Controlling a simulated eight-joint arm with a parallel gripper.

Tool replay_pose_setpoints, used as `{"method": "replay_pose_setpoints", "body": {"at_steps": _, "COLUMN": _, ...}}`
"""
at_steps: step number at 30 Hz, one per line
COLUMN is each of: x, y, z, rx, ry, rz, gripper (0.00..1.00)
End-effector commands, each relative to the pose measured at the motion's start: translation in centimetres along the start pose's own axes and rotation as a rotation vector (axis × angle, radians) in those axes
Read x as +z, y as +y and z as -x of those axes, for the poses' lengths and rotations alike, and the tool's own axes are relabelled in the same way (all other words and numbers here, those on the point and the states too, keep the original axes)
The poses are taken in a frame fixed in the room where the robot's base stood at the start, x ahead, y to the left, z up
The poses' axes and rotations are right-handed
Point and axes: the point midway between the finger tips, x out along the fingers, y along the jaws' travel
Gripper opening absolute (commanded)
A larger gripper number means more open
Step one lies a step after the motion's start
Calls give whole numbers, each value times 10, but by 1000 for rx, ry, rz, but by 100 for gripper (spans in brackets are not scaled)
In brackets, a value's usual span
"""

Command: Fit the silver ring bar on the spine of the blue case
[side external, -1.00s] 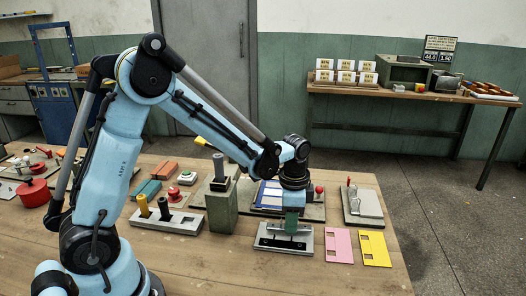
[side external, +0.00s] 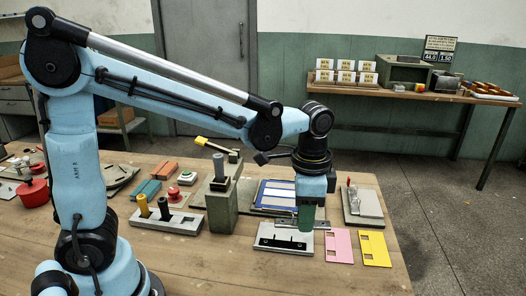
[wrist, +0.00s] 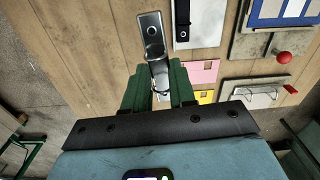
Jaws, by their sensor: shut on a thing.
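The silver ring bar (wrist: 151,35) is held between the green fingers of my gripper (wrist: 160,88) in the wrist view, with one end pointing away from them. In the side view my gripper (side external: 306,218) is above the back right part of a grey holder plate (side external: 284,243), and a bit of the bar (side external: 322,225) shows beside the fingers. The blue case (side external: 264,192) lies open behind the gripper, with white panels on it. It also shows at the top right of the wrist view (wrist: 255,14). Its spine is partly hidden by my gripper in the side view.
Pink (side external: 339,246) and yellow (side external: 373,249) punched sheets lie right of the holder plate. A grey block with an upright post (side external: 221,205) stands left of the case. A clip plate (side external: 366,206) lies at the right. Bare wood is free at the front.

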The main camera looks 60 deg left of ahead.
Motion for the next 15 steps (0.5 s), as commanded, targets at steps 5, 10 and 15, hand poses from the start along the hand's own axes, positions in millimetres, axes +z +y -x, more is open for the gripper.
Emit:
{"method": "replay_pose_setpoints", "body": {"at_steps": 5, "x": -2, "y": -68, "z": -4, "rx": -3, "ry": 1, "rz": -8, "gripper": 0}}
{"method": "replay_pose_setpoints", "body": {"at_steps": 10, "x": 10, "y": -140, "z": -14, "rx": -6, "ry": 1, "rz": -32, "gripper": 0}}
{"method": "replay_pose_setpoints", "body": {"at_steps": 15, "x": 31, "y": -194, "z": -25, "rx": -9, "ry": 0, "rz": -55, "gripper": 0}}
